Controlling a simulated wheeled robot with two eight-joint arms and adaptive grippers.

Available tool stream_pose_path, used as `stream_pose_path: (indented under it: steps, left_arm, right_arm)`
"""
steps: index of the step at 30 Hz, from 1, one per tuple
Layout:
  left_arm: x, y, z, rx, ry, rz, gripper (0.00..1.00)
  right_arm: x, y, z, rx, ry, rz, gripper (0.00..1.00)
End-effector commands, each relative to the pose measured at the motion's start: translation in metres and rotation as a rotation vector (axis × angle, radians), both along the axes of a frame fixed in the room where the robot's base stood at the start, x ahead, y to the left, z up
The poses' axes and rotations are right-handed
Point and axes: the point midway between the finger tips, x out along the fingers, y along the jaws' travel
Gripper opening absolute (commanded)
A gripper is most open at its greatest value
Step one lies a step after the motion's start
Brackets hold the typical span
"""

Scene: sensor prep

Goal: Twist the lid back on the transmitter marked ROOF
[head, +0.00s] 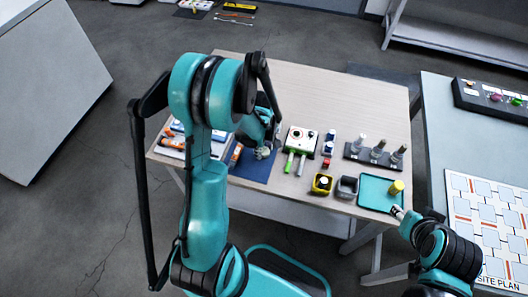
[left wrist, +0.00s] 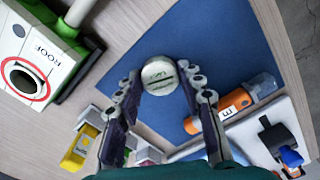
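The transmitter marked ROOF (head: 300,138) is a white box with green edging right of the blue mat. In the left wrist view the transmitter (left wrist: 38,65) shows a dark round opening ringed in red, with no lid on it. A round silver lid (left wrist: 159,76) with a slotted top is over the blue mat, between the fingertips of my left gripper (left wrist: 158,78). The fingers appear to touch it on both sides. In the head view my left gripper (head: 263,148) is low over the mat. My right gripper (head: 398,212) is by the teal tray, its fingers too small to read.
An orange cylinder marked E (left wrist: 235,108) lies beside the mat (left wrist: 225,50). A dark rack (head: 374,156) holds bottles. The teal tray (head: 375,197) has a yellow cylinder (head: 396,187).

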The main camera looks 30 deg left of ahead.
Motion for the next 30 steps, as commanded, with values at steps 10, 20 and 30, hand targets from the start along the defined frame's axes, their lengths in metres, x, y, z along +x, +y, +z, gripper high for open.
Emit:
stream_pose_path:
  steps: [10,20,30]
  left_arm:
    - [0.0,0.0,0.011,0.0,0.0,0.0,0.21]
    - [0.0,0.0,0.032,0.0,0.0,0.0,0.21]
    - [0.0,0.0,0.051,0.0,0.0,0.0,0.21]
  right_arm:
    - [0.0,0.0,0.008,0.0,0.0,0.0,0.4]
    - [0.0,0.0,0.023,0.0,0.0,0.0,0.4]
    - [0.0,0.0,0.035,0.0,0.0,0.0,0.4]
